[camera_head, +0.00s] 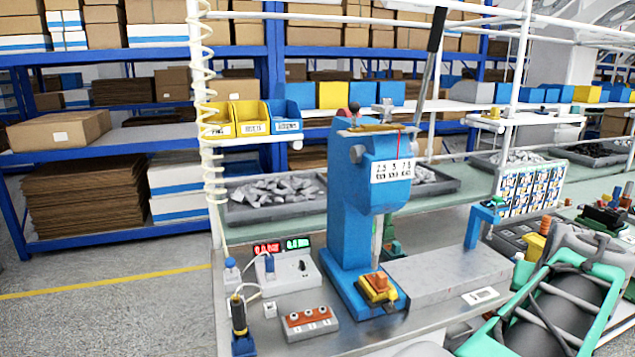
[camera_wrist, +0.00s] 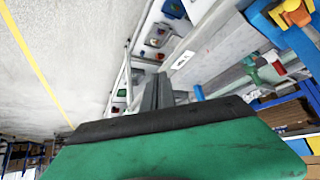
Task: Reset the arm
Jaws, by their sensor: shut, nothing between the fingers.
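A blue press (camera_head: 365,190) stands upright on the grey bench, with number plates on its head. Its lever arm (camera_head: 431,65), ending in a black grip, points steeply up and leans slightly right. A yellow fixture holding an orange block (camera_head: 378,287) sits on the press base. In the wrist view, my gripper (camera_wrist: 157,85) shows as grey fingers close together beyond a green and black body. It is shut and empty, with no contact with the press visible. My green and dark arm links fill the lower right of the head view; the fingertips cannot be made out there.
A meter box (camera_head: 290,270) with red and green displays and a button box (camera_head: 310,323) stand left of the press. Yellow bins (camera_head: 250,118) and grey part trays (camera_head: 268,200) are behind. Floor at left is clear.

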